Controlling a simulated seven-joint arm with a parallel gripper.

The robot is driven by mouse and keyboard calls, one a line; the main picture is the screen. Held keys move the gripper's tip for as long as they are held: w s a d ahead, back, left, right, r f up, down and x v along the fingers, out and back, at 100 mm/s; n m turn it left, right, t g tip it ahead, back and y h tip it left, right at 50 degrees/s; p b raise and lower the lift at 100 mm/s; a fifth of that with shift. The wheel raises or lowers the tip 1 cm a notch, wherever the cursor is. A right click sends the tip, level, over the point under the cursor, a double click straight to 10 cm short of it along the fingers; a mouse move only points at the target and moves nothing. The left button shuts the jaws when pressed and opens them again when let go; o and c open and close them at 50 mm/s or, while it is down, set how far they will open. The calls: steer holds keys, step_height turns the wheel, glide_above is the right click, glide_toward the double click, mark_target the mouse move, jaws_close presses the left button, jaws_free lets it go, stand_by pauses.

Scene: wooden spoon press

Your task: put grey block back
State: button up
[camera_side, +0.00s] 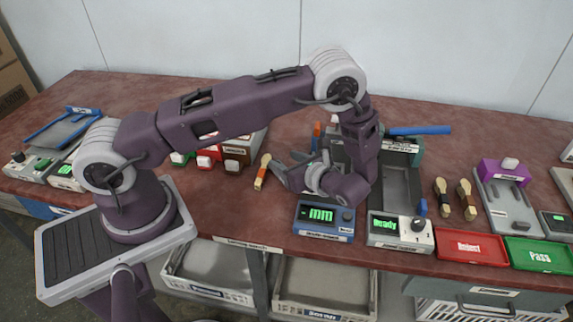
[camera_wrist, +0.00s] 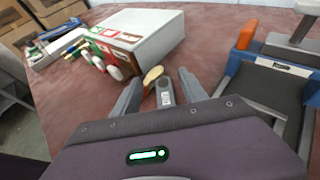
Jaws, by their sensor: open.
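My gripper (camera_side: 287,165) is low over the table, left of the blue "mm" display box (camera_side: 325,221). In the wrist view its two grey fingers (camera_wrist: 159,78) stand apart. A small grey piece with a pale marking (camera_wrist: 165,92) shows between them and looks like the grey block. I cannot tell whether it touches either finger. The block is not clear in the side view, where my wrist covers that spot. A wooden spoon (camera_side: 262,172) lies just left of my gripper; its pale head (camera_wrist: 153,75) shows beyond the fingers in the wrist view.
A white-topped box with red and green fronts (camera_wrist: 140,35) stands beyond the fingers. A blue-and-grey press (camera_wrist: 262,88) is at right. In the side view, a grey "Ready" unit (camera_side: 400,232), two spoons (camera_side: 442,197), a red tray (camera_side: 470,247) and a green tray (camera_side: 541,255) lie farther right.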

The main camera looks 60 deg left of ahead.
steer(key=v, duration=1.2)
steer(key=s+a+r+n+g+h, duration=0.1)
steer(key=s+r+n+h, duration=0.25)
steer(key=r, duration=0.45)
steer(key=s+a+r+n+h, duration=0.1)
steer(key=s+r+n+h, duration=0.3)
steer(key=r, duration=0.3)
steer(key=s+d+r+n+t+h, duration=0.2)
steer(key=s+r+n+t+h, duration=0.4)
steer(key=s+r+n, duration=0.3)
steer(key=s+n, duration=0.1)
steer(key=s, duration=0.3)
steer(key=shift+t, duration=0.3)
steer(key=shift+d+n, duration=0.15)
steer(key=shift+n, duration=0.1)
